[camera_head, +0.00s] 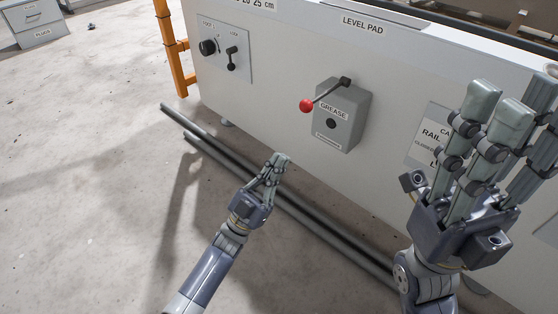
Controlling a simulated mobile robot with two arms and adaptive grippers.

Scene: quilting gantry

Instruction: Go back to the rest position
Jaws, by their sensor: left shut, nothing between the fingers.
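My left gripper (277,162) is in the middle of the head view, its fingers drawn together with nothing between them. It is over the floor in front of the white machine panel (280,75), apart from the grease box. My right gripper (513,108) is large and close at the right, fingers pointing up and spread apart, with nothing seen in them. It covers part of the panel and of a rail label.
A switch plate (222,48) with a knob and a small lever is on the panel's left part. Two long dark rails (305,217) lie on the floor along the panel. An orange post (168,45) stands at its left end.

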